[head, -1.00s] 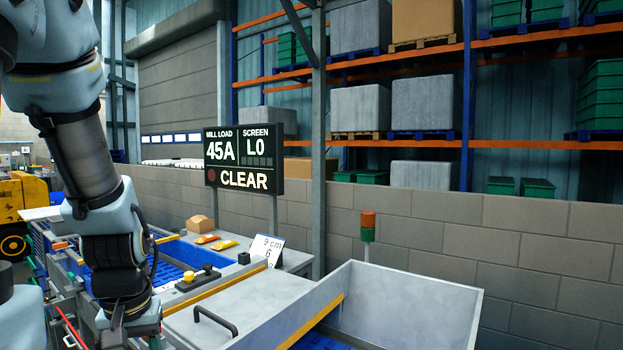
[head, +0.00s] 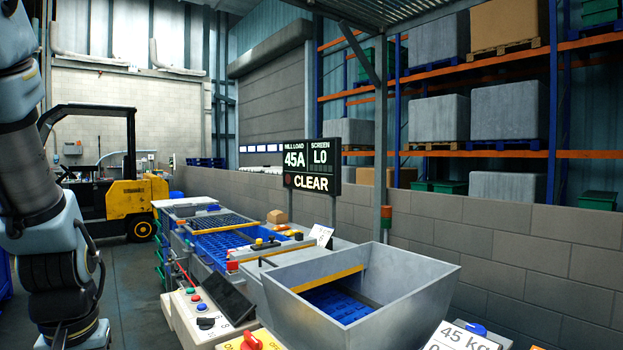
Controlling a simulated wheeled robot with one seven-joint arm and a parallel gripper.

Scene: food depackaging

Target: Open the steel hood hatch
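The steel hood hatch (head: 303,266) is the flat grey plate behind the hopper in the head view. A dark handle (head: 266,262) stands on its left part, and it looks shut. A yellow strip (head: 327,279) runs between it and the open steel hopper (head: 400,284), which has a blue grid inside. My arm hangs down at the left edge, left of the hood and apart from it in the picture. My gripper is below the frame, so its fingers are hidden.
A control panel (head: 204,310) with buttons stands left of the hopper. A blue feed bed (head: 225,245) lies behind the hood. A yellow forklift (head: 130,190) stands far left. Clear floor (head: 135,290) lies between my arm and the machine. A "45 kg" sign (head: 465,335) is front right.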

